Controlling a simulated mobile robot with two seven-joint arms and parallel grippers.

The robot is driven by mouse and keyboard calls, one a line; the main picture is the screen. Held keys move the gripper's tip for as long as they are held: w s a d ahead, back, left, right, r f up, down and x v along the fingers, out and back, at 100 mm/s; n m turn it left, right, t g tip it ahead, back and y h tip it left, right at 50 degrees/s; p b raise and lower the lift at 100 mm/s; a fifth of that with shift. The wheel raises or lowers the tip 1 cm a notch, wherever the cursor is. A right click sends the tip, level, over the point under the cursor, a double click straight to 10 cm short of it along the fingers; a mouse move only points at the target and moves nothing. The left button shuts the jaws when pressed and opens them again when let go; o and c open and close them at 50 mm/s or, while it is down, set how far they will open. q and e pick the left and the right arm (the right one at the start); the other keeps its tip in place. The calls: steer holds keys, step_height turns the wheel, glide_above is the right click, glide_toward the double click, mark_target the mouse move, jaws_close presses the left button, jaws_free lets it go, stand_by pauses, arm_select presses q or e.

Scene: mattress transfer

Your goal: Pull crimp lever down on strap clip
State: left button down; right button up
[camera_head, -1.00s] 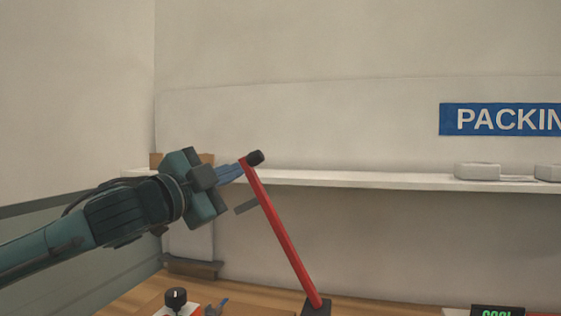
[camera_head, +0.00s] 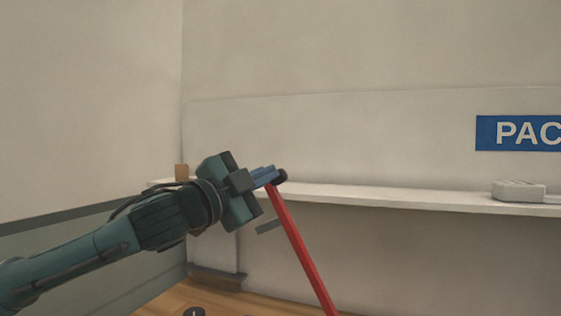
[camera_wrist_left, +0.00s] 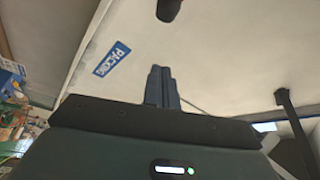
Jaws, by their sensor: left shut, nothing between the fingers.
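The red crimp lever (camera_head: 302,252) stands tilted in the head view, its top leaning left, with a black knob (camera_head: 281,176) at the top end. Its lower end and the strap clip are out of the frame. My left gripper (camera_head: 265,177) is shut and empty, its blue fingers at the lever's top beside the knob. I cannot tell whether they touch it. In the left wrist view the shut fingers (camera_wrist_left: 162,88) point toward the dark knob (camera_wrist_left: 168,9), which shows at the top edge with a gap between. My right gripper is not in view.
A white shelf (camera_head: 400,200) runs along the wall behind the lever, with a pale grey item (camera_head: 519,190) on it at the right. A blue packing sign (camera_head: 518,133) hangs above. A wooden surface (camera_head: 172,298) shows at the lower left.

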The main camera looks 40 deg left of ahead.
arm_select(q)
steer(key=r+p+x, duration=0.1)
steer(key=p+x, duration=0.7)
steer(key=x, duration=0.1)
steer(key=shift+s+a+f, duration=0.2)
steer(key=shift+a+f, duration=0.6)
steer(key=shift+s+a+f, duration=0.25)
steer(key=shift+a+f, duration=0.5)
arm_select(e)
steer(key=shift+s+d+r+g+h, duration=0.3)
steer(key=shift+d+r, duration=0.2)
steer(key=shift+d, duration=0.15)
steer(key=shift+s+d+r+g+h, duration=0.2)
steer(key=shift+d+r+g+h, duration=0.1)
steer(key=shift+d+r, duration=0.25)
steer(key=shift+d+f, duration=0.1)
